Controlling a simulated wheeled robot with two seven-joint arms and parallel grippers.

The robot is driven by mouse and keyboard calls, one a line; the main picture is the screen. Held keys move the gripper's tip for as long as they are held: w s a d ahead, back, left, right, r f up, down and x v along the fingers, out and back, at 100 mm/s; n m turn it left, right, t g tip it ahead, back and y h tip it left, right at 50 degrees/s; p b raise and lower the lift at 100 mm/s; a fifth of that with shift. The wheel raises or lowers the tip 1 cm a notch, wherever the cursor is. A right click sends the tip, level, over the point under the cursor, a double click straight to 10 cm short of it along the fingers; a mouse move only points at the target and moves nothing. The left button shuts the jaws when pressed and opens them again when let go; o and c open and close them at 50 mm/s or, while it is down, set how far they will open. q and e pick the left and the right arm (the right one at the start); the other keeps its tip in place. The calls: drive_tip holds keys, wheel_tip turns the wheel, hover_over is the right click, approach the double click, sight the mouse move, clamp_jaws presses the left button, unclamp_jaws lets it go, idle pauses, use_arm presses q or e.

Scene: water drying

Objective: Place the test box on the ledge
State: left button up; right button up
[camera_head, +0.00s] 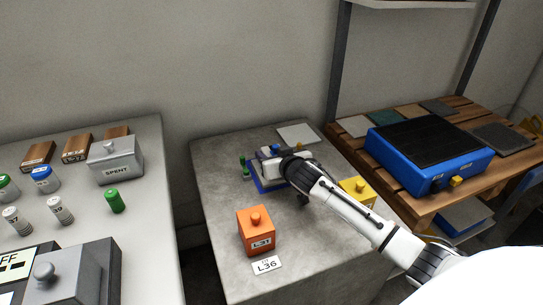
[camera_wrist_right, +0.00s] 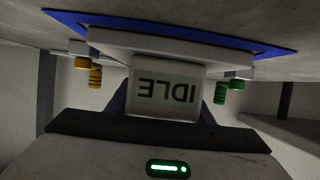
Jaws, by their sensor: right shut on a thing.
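My right gripper (camera_head: 276,160) is shut on a white block marked IDLE (camera_wrist_right: 165,92), whose label is upside down in the right wrist view. The block joins a wide white plate (camera_wrist_right: 150,46) just over a blue mat (camera_wrist_right: 68,18) on the grey table (camera_head: 215,215). I cannot tell whether it touches the mat. An orange box labelled L31 (camera_head: 256,232) with a knob stands nearer on this table. A yellow box (camera_head: 357,187) is partly behind my right arm. No box is marked as the test box, and I cannot make out which surface is the ledge. My left gripper is out of view.
A white plate (camera_head: 298,133) lies at the back. The left table holds a grey SPENT box (camera_head: 116,160) and several bottles. A blue case (camera_head: 430,150) sits on the wooden bench (camera_head: 400,192) at right.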

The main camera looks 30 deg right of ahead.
drive_tip(key=shift+r, duration=0.25)
drive_tip(key=shift+f, duration=0.25)
drive_tip(key=o, duration=1.4)
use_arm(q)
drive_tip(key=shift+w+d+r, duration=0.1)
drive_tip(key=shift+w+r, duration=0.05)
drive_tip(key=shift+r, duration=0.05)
use_arm(e)
drive_tip(key=shift+r, duration=0.25)
drive_tip(key=p+v, duration=0.3)
drive_tip(key=v, duration=0.8)
drive_tip(key=shift+s, duration=0.2)
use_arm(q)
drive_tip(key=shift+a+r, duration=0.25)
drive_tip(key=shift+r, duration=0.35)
use_arm(e)
drive_tip(key=shift+s+a, duration=0.1)
drive_tip(key=shift+s, duration=0.2)
